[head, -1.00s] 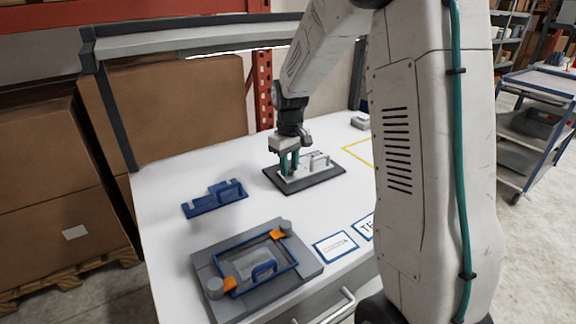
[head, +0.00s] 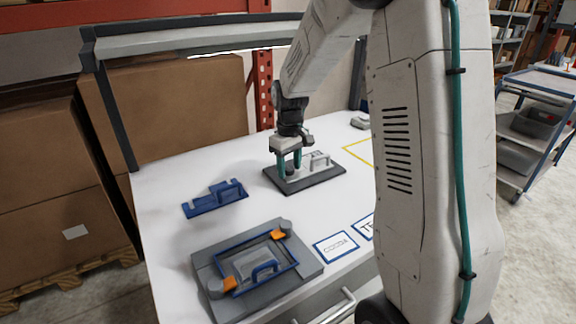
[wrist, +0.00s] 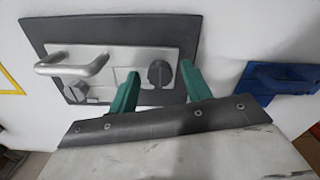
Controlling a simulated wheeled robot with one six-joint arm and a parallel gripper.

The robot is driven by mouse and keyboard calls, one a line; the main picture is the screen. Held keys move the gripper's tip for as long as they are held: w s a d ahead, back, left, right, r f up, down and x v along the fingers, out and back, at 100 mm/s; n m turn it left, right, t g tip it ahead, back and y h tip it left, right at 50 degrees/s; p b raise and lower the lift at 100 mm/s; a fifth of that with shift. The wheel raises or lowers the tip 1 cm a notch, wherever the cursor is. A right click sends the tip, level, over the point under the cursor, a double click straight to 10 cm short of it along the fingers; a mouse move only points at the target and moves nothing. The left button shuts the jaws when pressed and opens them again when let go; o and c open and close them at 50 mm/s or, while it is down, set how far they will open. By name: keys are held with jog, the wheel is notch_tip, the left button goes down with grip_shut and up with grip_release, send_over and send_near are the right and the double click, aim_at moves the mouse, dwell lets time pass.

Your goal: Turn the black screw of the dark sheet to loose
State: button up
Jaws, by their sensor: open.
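The dark sheet (head: 328,177) lies flat on the white table, with a silver plate (wrist: 118,60) and its bar handle (wrist: 72,66) on top. The black screw (wrist: 159,73) has a ridged knob and stands at one end of the silver plate; it also shows in the head view (head: 290,171). My gripper (wrist: 160,84) is open, its teal fingers apart on either side of the black screw in the wrist view. In the head view my gripper (head: 289,172) points down over it. I cannot tell whether a finger touches the screw.
A grey screw (wrist: 75,93) sits by the handle. A blue bracket (head: 215,199) lies left of the sheet. A grey fixture (head: 208,252) with a blue frame and orange clips is at the front. Label cards (head: 336,247) lie near the front edge.

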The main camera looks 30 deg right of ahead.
aim_at(289, 168)
notch_tip(289, 168, up, 7)
jog(key=shift+r, duration=0.4)
dwell(0.5)
